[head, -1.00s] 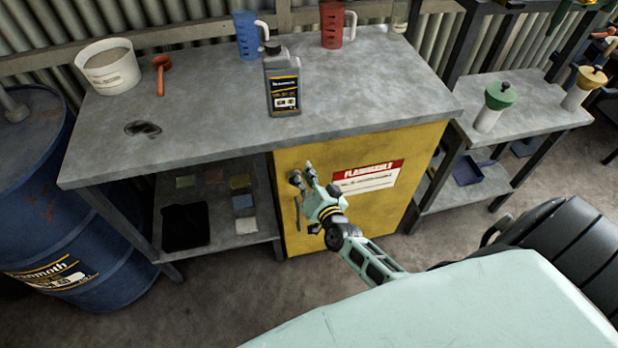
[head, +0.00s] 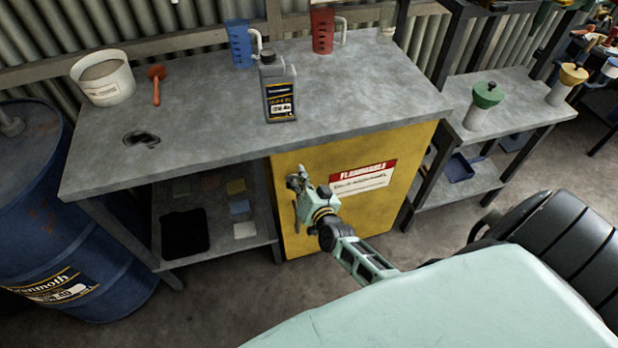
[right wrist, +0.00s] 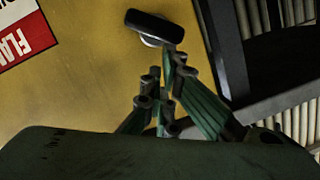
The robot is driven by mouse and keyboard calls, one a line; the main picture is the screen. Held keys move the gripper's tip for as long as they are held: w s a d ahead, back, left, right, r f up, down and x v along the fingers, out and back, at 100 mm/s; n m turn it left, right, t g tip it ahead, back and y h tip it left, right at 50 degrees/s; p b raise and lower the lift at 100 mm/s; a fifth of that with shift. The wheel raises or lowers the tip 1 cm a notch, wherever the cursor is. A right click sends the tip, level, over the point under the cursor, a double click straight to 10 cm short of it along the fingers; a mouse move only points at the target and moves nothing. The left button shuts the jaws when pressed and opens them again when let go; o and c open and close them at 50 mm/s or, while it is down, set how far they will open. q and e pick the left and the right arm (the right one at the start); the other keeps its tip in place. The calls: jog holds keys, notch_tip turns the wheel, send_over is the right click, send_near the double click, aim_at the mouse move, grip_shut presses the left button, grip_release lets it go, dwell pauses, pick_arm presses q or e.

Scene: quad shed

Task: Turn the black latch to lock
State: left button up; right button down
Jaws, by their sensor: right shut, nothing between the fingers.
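The black latch (right wrist: 155,26) is a dark oblong knob on a pale round base on the yellow cabinet door (head: 345,215). In the right wrist view it lies nearly crosswise, just beyond my fingertips. My right gripper (head: 298,178) is at the upper left of the door, shut and empty. In the right wrist view its fingertips (right wrist: 164,75) are close together, with the upper one close to the latch; I cannot tell whether they touch. In the head view the gripper largely hides the latch. My left gripper is not in view.
A workbench (head: 200,130) stands over the cabinet, holding an oil bottle (head: 279,90), a blue jug (head: 240,45), a red jug (head: 323,32) and a white bucket (head: 103,80). Open shelves (head: 245,243) lie left of the door. A blue drum (head: 70,240) stands further left.

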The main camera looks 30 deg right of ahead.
jog(key=shift+w+a+r+n+g+h+p, duration=0.15)
jog(key=shift+a+n+g+h+p, duration=0.2)
jog(key=shift+a+n+p, duration=0.45)
dwell(0.4)
jog(key=shift+w+a+n+h+p, duration=0.1)
jog(key=shift+a+n+h+p, duration=0.15)
jog(key=shift+n, duration=0.25)
jog(key=shift+w+a+n+h+p, duration=0.1)
jog(key=shift+n+h+p, duration=0.1)
jog(key=shift+n+p, duration=0.25)
dwell(0.9)
jog(key=shift+a, duration=0.25)
dwell(2.0)
jog(key=shift+w+d+r+p, duration=0.1)
jog(key=shift+r+p, duration=0.2)
jog(key=shift+p, duration=0.05)
jog(key=r+p, duration=0.1)
jog(key=r, duration=0.1)
jog(key=r+p, duration=0.2)
jog(key=shift+d, duration=0.4)
jog(key=f+v, duration=0.1)
jog(key=v, duration=0.9)
jog(key=shift+s+b, duration=0.25)
jog(key=shift+b, duration=0.15)
